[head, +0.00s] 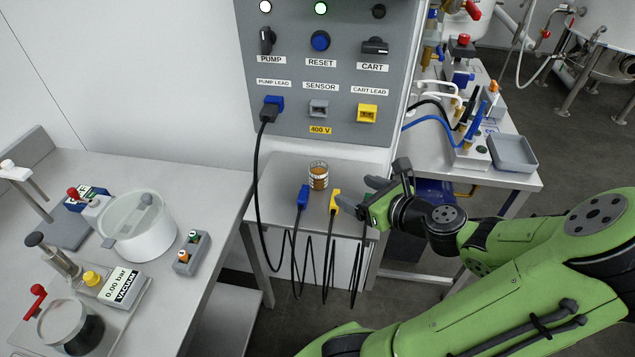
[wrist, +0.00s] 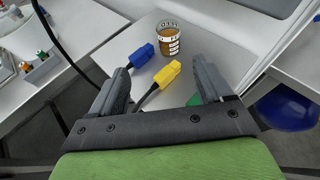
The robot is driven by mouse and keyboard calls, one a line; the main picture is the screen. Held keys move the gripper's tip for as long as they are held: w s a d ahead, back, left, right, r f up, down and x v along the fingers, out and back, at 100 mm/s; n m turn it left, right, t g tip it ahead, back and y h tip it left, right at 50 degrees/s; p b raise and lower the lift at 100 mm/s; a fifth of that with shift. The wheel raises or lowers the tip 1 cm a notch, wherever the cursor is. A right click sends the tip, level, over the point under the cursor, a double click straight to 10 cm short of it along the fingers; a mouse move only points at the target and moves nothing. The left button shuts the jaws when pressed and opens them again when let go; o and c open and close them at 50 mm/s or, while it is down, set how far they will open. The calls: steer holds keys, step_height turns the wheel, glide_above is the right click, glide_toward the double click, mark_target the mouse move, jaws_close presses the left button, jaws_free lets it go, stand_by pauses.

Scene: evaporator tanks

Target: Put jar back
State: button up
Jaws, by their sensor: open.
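The jar (head: 318,176) is a small clear jar with amber-brown contents and a white printed label. It stands upright on the small grey side table (head: 281,167) below the control panel. In the wrist view the jar (wrist: 169,39) is beyond my fingertips, near the top middle. My gripper (head: 372,194) is open and empty at the right edge of that table, to the right of the jar and apart from it. In the wrist view its two fingers (wrist: 161,80) are spread wide, with the yellow plug (wrist: 168,73) showing between them.
A blue plug (head: 303,197) and the yellow plug (head: 335,201) lie at the table's front edge, their black cables hanging down. Another black cable hangs from the panel (head: 320,120). The left bench (head: 190,160) carries a white pot (head: 140,226), a vacuum gauge and a button box.

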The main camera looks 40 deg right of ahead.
mark_target(314, 164)
steer(key=shift+m+h, duration=0.3)
steer(key=shift+m, duration=0.3)
steer(key=b+x, duration=0.2)
steer(key=x, duration=0.3)
steer(key=b+x, duration=0.3)
steer(key=x, duration=0.2)
steer(key=b+x, duration=0.2)
steer(key=x, duration=0.3)
steer(key=shift+w+d+r+b, duration=0.15)
steer(key=shift+w+d+b, duration=0.05)
steer(key=shift+d+b, duration=0.2)
steer(key=shift+s+r, duration=0.1)
steer(key=c, duration=1.4)
steer(key=shift+o, duration=0.2)
steer(key=shift+d+r+p, duration=0.1)
steer(key=shift+p, duration=0.2)
